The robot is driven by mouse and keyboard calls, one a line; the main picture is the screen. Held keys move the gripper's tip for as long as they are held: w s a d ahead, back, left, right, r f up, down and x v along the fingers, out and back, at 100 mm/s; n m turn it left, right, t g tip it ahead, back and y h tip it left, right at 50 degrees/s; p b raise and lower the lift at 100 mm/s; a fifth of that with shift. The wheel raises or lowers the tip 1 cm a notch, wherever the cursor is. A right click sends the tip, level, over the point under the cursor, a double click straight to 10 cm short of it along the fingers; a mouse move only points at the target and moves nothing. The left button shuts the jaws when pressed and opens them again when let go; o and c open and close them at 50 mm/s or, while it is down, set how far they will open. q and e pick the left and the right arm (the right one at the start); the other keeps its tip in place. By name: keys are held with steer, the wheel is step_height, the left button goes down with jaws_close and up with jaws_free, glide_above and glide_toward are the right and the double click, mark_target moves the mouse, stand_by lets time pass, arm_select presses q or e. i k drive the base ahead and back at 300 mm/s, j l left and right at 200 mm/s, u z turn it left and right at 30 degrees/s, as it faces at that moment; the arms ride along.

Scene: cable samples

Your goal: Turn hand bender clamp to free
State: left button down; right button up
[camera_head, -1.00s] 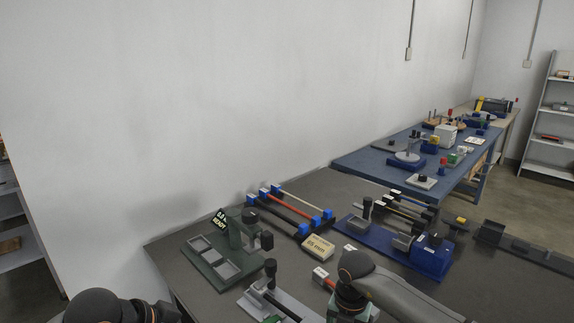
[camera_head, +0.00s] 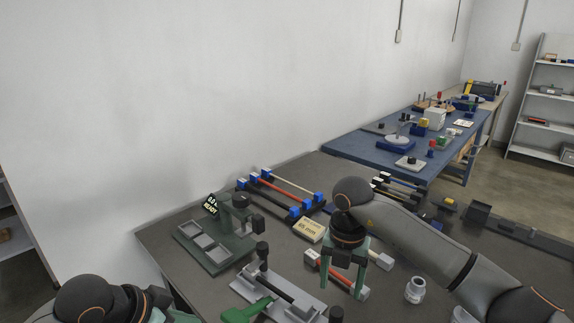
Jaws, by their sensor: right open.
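A light grey plate fixture (camera_head: 305,303) at the bottom centre carries a black bar, an upright black knob (camera_head: 262,250) and a green lever (camera_head: 243,313). It may be the hand bender; I cannot tell which part is its clamp or how it is set. My right gripper (camera_head: 342,285) points down to the right of this fixture, its two green fingers apart. It is above or in front of a red bar with pale end blocks (camera_head: 312,256); contact cannot be judged.
A green press-like device (camera_head: 207,248) with a READY display stands left. Behind are a rack of coloured rods (camera_head: 283,192) and a cream label block (camera_head: 309,230). A pale fitting (camera_head: 415,289) stands right. My right arm hides much of a blue fixture.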

mark_target(263, 246)
steer(key=k+j, duration=0.75)
steer(key=j, duration=0.2)
